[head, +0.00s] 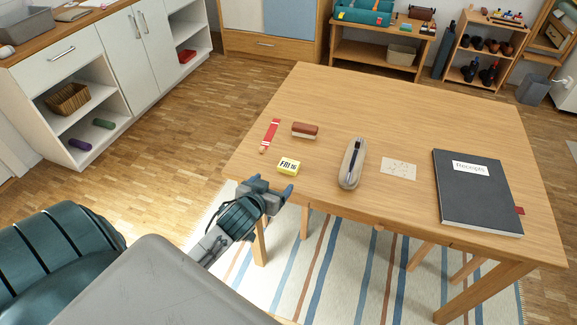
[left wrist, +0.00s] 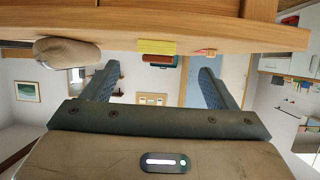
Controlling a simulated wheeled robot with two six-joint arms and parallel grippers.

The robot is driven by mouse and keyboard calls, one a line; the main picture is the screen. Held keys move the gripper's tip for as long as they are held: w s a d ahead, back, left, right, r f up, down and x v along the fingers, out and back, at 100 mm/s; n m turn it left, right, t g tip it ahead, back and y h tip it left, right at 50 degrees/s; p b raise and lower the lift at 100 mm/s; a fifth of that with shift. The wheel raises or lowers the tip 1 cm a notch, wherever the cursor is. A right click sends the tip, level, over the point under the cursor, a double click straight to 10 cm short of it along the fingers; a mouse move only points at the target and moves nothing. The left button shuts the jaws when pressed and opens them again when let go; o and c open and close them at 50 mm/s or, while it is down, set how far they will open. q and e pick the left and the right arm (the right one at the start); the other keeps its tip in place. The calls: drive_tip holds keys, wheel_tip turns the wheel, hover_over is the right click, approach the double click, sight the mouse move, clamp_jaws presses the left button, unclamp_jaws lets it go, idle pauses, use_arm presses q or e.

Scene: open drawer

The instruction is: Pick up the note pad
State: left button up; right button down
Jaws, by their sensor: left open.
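The note pad (head: 288,166) is a small yellow block with dark lettering, lying near the table's front left edge. Its yellow side shows in the left wrist view (left wrist: 157,47), between the lines of my fingers, in an upside-down picture. My left gripper (head: 267,186) is open and empty, just off the table's front left edge, near the pad and apart from it. In the left wrist view its two fingers (left wrist: 160,68) point toward the table edge. My right gripper is not in view.
On the table (head: 310,85) are a red-and-white strip (head: 270,135), a brown brush-like block (head: 305,130), a grey case with a pen (head: 352,165), a white card (head: 398,167) and a black book (head: 475,190). The back of the tabletop is clear.

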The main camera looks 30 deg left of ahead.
use_arm(q)
approach(289, 165)
drive_tip(key=x, duration=0.2)
drive_tip(key=shift+w+a+f, duration=0.2)
drive_tip(key=shift+w+f, duration=0.05)
drive_tip(key=shift+f, duration=0.1)
drive_tip(key=shift+w+a+f+p, duration=0.15)
drive_tip(key=shift+w+f+p, duration=0.15)
drive_tip(key=shift+w, duration=0.25)
drive_tip(key=x, duration=0.2)
drive_tip(key=p+x, duration=0.1)
drive_tip(key=x, duration=0.1)
drive_tip(key=shift+w+r, duration=0.2)
drive_tip(key=shift+w, duration=0.05)
drive_tip(key=shift+w+f, duration=0.15)
drive_tip(key=shift+w, duration=0.1)
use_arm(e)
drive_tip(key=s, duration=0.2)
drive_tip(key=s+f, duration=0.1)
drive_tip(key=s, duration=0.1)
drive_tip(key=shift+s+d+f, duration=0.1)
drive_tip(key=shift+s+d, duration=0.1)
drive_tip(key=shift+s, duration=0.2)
use_arm(q)
drive_tip(key=shift+s, duration=0.1)
drive_tip(key=shift+c, duration=0.4)
drive_tip(key=c, duration=1)
